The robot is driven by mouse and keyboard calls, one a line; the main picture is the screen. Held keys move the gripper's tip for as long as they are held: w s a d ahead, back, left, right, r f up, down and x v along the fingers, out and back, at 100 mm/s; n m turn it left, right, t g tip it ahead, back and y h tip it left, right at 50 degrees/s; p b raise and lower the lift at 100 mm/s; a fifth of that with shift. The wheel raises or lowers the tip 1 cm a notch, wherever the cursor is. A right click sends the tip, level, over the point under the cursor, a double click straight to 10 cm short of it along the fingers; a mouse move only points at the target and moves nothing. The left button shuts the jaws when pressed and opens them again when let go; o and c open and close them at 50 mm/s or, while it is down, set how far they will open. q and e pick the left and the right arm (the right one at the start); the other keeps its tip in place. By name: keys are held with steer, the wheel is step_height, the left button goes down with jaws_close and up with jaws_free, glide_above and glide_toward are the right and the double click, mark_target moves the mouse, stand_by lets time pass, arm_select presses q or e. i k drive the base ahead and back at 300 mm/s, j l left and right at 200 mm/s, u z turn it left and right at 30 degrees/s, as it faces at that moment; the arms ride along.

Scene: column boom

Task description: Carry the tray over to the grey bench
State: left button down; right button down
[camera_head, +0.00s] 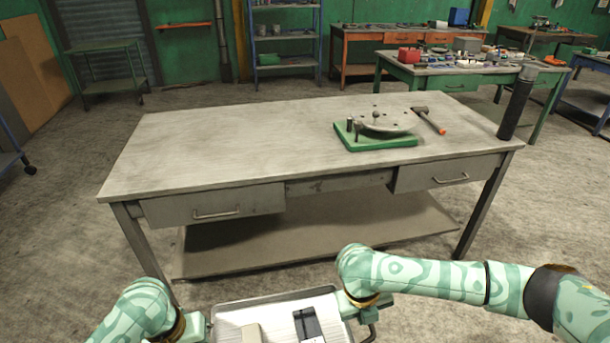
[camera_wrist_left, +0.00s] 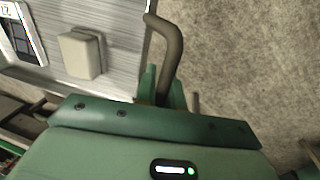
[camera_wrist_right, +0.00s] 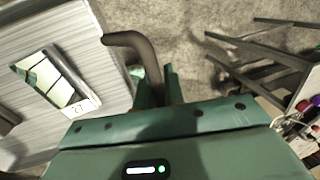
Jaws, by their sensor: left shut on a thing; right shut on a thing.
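The metal tray (camera_head: 277,316) is at the bottom edge of the head view, in front of the grey bench (camera_head: 220,140) and apart from it. It carries a beige block (camera_head: 251,333) and a black-and-white item (camera_head: 308,324). My left gripper (camera_head: 205,328) is shut on the tray's left handle; the dark bent handle (camera_wrist_left: 172,50) shows between its fingers in the left wrist view. My right gripper (camera_head: 352,303) is shut on the right handle, seen in the right wrist view (camera_wrist_right: 148,60). The tray's near part is cut off in the head view.
On the bench's right half are a green-based fixture (camera_head: 375,142) and an orange-handled hammer (camera_head: 430,121). A dark cylinder (camera_head: 515,104) stands at its right end. The left and middle of the top are clear. Behind is a cluttered green table (camera_head: 460,82).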

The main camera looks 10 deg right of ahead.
mark_target(212, 151)
steer(key=i+j, duration=0.4)
steer(key=i, duration=0.15)
steer(key=i+j, duration=0.4)
steer(key=i, duration=0.15)
